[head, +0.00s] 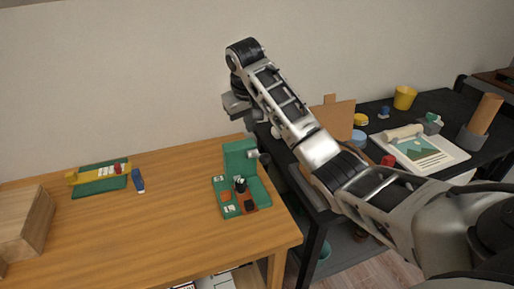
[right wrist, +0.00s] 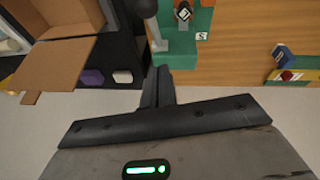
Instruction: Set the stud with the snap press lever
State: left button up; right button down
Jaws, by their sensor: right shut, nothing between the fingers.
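The green snap press (head: 240,154) stands at the right front part of the wooden table, with a grey and black head and a dark die area over its base. Its lever (head: 264,157) ends in a black knob at the right side. In the right wrist view the press (right wrist: 178,48) is at the top, with the round black knob (right wrist: 145,8) beside it. The stud is too small to make out. My right gripper (head: 237,105) is above and behind the press, apart from it; its fingers (right wrist: 158,85) are shut and empty. My left gripper is out of view.
A black desk (head: 452,130) on the right holds a cardboard box (head: 338,117), a yellow cup (head: 404,97) and a picture.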

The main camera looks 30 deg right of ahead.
aim_at(257, 154)
jog(key=f, duration=0.4)
jog(key=s+d+f+p, duration=0.1)
jog(key=f, duration=0.1)
jog(key=shift+s+d+f, duration=0.1)
jog(key=shift+f, duration=0.25)
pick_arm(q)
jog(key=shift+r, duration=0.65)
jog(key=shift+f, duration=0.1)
